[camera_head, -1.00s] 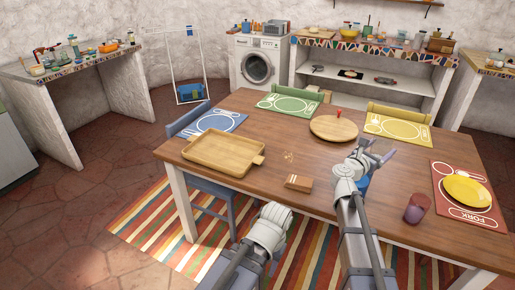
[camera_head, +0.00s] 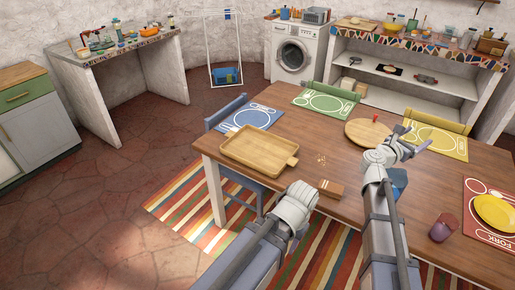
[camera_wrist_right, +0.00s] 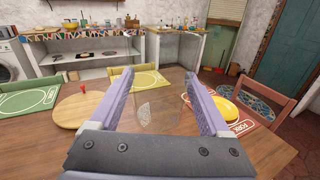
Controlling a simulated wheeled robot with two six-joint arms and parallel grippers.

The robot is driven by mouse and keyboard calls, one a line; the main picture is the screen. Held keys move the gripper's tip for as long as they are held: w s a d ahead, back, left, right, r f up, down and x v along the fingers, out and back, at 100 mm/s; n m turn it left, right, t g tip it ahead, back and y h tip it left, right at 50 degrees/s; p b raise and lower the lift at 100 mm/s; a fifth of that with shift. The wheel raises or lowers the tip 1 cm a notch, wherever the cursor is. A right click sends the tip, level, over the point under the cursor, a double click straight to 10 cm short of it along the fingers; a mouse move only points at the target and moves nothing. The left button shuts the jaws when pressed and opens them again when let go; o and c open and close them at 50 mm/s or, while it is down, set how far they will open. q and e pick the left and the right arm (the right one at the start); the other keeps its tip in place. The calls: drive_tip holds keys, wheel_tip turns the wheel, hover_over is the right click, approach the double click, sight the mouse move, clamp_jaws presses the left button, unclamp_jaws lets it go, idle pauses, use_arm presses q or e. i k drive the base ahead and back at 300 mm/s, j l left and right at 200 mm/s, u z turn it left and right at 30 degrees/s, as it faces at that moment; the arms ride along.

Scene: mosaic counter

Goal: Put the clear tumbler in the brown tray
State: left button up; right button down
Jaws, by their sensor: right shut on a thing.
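The clear tumbler (camera_wrist_right: 162,88) shows as a faint see-through shape between the two fingers of my right gripper (camera_wrist_right: 160,92) in the right wrist view. That gripper is shut on it. In the head view my right gripper (camera_head: 414,143) is over the table's right half, near the round board; the tumbler is hard to make out there. The brown tray (camera_head: 235,156) is a rectangular wooden tray with handles on the table's left part, empty, well left of my right gripper. My left gripper (camera_head: 301,224) is low by the table's front edge; its fingers are unclear.
On the wooden table (camera_head: 330,155) are a round board (camera_head: 362,133) with a red knob, a brown block (camera_head: 330,188), a reddish cup (camera_head: 443,227) and a yellow plate (camera_head: 496,212). Blue, green, yellow and red placemats lie along the edges. Table between tray and round board is mostly clear.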

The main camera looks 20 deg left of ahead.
sight(238, 146)
drive_tip(key=i+j, duration=0.15)
drive_tip(key=j, duration=0.35)
drive_tip(key=i+j, duration=0.15)
drive_tip(key=j, duration=0.35)
drive_tip(key=i+j, duration=0.15)
drive_tip(key=j, duration=0.35)
drive_tip(key=i+j, duration=0.15)
drive_tip(key=j, duration=0.35)
drive_tip(key=i+j, duration=0.15)
drive_tip(key=j, duration=0.35)
drive_tip(key=i+j, duration=0.15)
drive_tip(key=j, duration=0.35)
drive_tip(key=i+j, duration=0.15)
drive_tip(key=j, duration=0.35)
drive_tip(key=i+j+z, duration=0.1)
drive_tip(key=j, duration=0.35)
